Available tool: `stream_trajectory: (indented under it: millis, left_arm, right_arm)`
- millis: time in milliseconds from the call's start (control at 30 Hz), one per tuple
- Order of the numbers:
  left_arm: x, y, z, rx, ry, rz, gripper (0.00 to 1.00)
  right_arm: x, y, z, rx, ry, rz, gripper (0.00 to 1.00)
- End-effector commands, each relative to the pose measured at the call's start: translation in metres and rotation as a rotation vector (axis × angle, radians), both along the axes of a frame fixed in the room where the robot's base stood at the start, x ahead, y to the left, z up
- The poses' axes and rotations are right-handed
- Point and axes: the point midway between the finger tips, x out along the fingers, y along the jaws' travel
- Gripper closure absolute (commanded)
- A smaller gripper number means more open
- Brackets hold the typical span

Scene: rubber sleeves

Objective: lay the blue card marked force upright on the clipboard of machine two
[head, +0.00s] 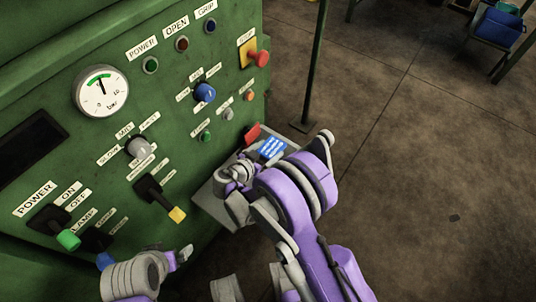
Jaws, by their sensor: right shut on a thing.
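The blue card (272,148) with white print shows just past my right arm, over the far part of a grey shelf-like plate (208,200) on the front of the green machine. The print is too small to read. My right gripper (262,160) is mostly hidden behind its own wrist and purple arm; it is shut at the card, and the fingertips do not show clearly. I cannot tell whether the card touches the plate. No clipboard can be clearly made out. My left gripper (184,256) is low, in front of the machine, apart from the card; its jaws are unclear.
A red piece (252,134) is beside the blue card. The green panel (110,130) carries a gauge (101,92), knobs, levers and a red stop button (262,59) close to the arms. A green post (315,70) stands behind.

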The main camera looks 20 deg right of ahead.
Motion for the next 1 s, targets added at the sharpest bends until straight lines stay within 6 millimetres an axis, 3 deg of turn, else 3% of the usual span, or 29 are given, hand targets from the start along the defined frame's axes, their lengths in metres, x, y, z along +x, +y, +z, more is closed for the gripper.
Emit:
stream_trajectory:
  millis: [167, 900, 933, 1000]
  left_arm:
    - [0.001, 0.000, -0.009, 0.000, 0.003, 0.000, 0.00]
    - [0.002, 0.000, -0.020, 0.000, 0.007, 0.000, 0.00]
    - [0.002, 0.000, -0.020, 0.000, 0.007, 0.000, 0.00]
    - [0.002, 0.000, -0.021, 0.000, 0.007, 0.000, 0.00]
  right_arm:
    - [0.000, 0.000, -0.026, 0.000, 0.000, 0.000, 0.68]
    - [-0.001, 0.000, -0.042, 0.003, 0.006, 0.000, 0.68]
    - [-0.001, 0.000, -0.042, 0.002, 0.007, 0.001, 0.10]
    - [-0.001, 0.000, -0.042, 0.001, 0.008, 0.000, 0.00]
